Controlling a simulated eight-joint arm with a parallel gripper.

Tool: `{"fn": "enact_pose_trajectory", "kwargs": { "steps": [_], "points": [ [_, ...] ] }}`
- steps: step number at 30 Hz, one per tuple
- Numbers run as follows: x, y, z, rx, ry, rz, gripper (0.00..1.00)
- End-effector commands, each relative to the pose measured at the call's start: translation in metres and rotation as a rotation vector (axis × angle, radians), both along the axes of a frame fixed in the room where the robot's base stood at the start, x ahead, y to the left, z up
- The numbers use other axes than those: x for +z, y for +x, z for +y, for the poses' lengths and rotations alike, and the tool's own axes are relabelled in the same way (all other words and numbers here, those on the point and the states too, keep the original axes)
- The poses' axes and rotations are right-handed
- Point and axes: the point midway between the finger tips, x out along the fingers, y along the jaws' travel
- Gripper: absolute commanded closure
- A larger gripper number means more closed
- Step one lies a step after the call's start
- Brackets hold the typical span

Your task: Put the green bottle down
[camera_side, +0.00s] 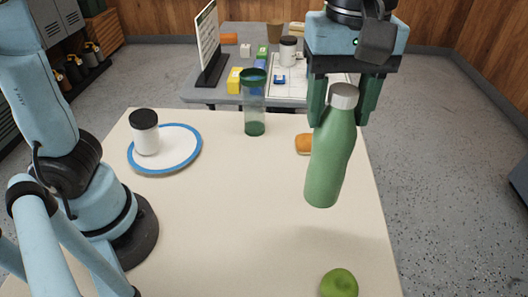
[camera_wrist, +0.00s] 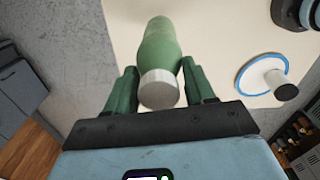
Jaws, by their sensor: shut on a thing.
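The green bottle (camera_side: 329,160) has a grey cap and hangs slightly tilted above the right part of the cream table (camera_side: 230,225). My gripper (camera_side: 342,108) is shut on it near the neck, with one finger on each side. In the wrist view the bottle (camera_wrist: 160,45) points away between the fingers of my gripper (camera_wrist: 160,88), its cap nearest the camera. A shadow lies on the table below it, and its base appears clear of the surface.
A green apple (camera_side: 339,283) lies at the front right. An orange-brown item (camera_side: 304,144) is partly hidden behind the bottle. A clear green-tinted tumbler (camera_side: 254,110) stands at the back. A blue-rimmed plate (camera_side: 184,160) holds a black-lidded white jar (camera_side: 145,135). The table's middle is clear.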

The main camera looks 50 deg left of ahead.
Motion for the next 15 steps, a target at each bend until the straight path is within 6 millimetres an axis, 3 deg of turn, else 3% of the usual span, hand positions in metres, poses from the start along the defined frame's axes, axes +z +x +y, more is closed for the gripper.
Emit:
{"fn": "enact_pose_trajectory", "kwargs": {
  "steps": [15],
  "points": [
    [-0.056,0.077,0.059,0.021,0.0,0.0,0.9]
  ]
}}
